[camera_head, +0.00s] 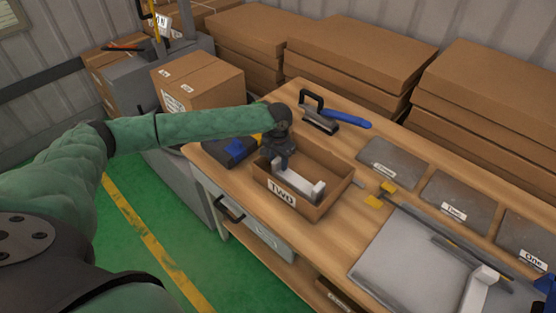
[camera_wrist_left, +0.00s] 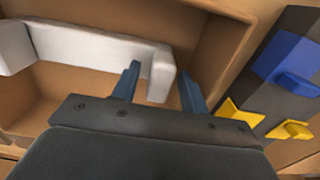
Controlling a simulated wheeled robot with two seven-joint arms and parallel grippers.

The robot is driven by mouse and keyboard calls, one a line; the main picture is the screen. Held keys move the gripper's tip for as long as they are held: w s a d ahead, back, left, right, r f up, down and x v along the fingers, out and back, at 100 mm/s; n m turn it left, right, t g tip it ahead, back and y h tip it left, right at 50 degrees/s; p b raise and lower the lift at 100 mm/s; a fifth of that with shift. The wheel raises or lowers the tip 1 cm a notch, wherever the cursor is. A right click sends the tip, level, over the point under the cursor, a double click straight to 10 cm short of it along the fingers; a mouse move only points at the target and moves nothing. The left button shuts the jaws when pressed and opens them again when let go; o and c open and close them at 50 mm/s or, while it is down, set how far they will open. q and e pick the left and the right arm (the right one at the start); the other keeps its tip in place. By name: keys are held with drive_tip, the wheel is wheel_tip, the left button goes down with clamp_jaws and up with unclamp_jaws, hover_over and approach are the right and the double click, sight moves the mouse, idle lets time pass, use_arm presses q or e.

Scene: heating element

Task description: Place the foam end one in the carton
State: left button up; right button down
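An open brown carton (camera_head: 333,193) labelled "Two" stands on the wooden workbench. A white foam end (camera_head: 297,186) lies inside it, along the inner side, and also shows in the left wrist view (camera_wrist_left: 95,50). My left gripper (camera_head: 283,162) reaches down into the carton. In the left wrist view its blue fingers (camera_wrist_left: 160,75) are apart, one on each side of the foam's raised end, with visible gaps. A second white foam piece (camera_head: 482,287) stands on the grey plate at lower right. A dark part at the right edge, probably my right gripper (camera_head: 546,286), is cut off.
Labelled grey mats (camera_head: 458,200) lie along the bench's back. A blue-handled tool (camera_head: 340,119) is behind the carton. A dark box with blue and yellow parts (camera_head: 233,151) stands beside it. Stacked cardboard (camera_head: 340,50) lines the wall.

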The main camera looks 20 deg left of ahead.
use_arm(q)
drive_tip(key=shift+r, duration=0.15)
use_arm(e)
drive_tip(key=shift+f, duration=0.1)
use_arm(q)
drive_tip(key=shift+r+b, duration=0.6)
drive_tip(key=shift+r, duration=0.25)
wheel_tip(320, 180, up, 10)
drive_tip(key=b, duration=0.3)
use_arm(e)
drive_tip(key=w+a+r, duration=0.3)
drive_tip(key=r, duration=0.6)
drive_tip(key=shift+a+r+g, duration=0.15)
drive_tip(key=shift+r+g, duration=0.15)
use_arm(q)
drive_tip(key=shift+r, duration=0.1)
